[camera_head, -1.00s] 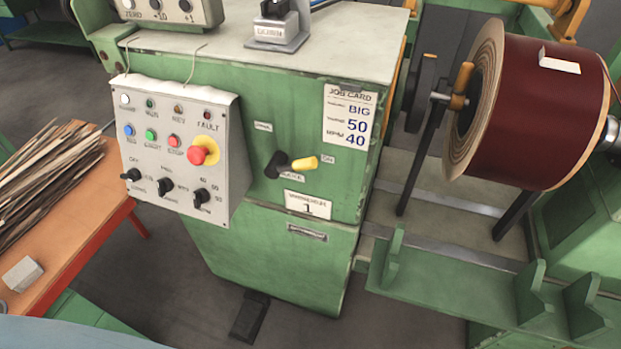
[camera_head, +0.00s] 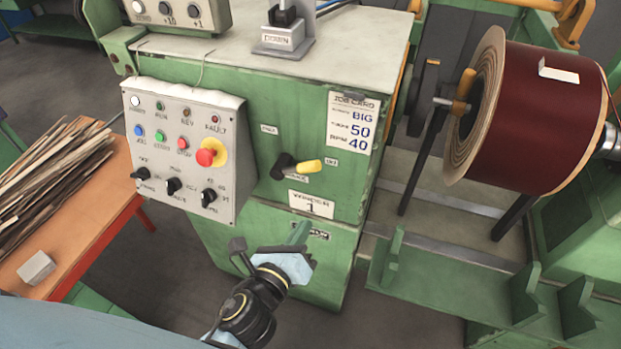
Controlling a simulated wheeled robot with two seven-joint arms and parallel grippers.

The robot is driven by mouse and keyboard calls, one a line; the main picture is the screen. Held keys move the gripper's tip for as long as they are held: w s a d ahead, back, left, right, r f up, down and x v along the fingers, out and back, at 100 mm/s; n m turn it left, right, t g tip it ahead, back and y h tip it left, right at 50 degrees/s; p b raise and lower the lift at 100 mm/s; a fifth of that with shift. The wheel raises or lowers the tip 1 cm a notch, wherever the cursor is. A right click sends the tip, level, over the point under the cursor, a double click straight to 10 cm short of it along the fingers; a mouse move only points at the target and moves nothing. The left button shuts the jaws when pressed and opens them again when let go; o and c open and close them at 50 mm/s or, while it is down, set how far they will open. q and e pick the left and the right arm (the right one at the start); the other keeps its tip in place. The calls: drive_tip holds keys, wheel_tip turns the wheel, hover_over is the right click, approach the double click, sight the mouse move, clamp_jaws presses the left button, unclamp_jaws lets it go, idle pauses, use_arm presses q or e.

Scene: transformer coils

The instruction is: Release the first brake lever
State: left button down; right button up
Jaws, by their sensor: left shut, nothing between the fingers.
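The brake lever (camera_head: 308,166), with a yellow handle on a black pivot, sits on the front of the green machine cabinet (camera_head: 270,130). Its handle points right, toward a small label that seems to read ON; another small label is at its upper left. A white plate marked 1 (camera_head: 311,204) is just below it. My left gripper (camera_head: 301,231) is raised in front of the cabinet, below the lever and the plate, apart from the lever. Its fingers look shut and empty. My right gripper is not in view.
A control box (camera_head: 185,165) with a red stop knob (camera_head: 207,157) juts out left of the lever. A job card (camera_head: 350,121) hangs at the upper right. A dark red coil (camera_head: 535,120) is on the right. An orange bench (camera_head: 85,245) with wooden strips is on the left.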

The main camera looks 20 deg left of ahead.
use_arm(q)
drive_tip(key=shift+r+m, duration=0.4)
drive_tip(key=shift+r, duration=0.5)
drive_tip(key=w, duration=0.6)
drive_tip(key=w+d+f, duration=0.1)
drive_tip(key=w, duration=0.3)
drive_tip(key=shift+w+p, duration=0.1)
drive_tip(key=shift+p, duration=0.25)
drive_tip(key=a+r+p, duration=0.1)
drive_tip(key=s+a+r+p, duration=0.1)
drive_tip(key=r, duration=0.1)
drive_tip(key=shift+r, duration=0.1)
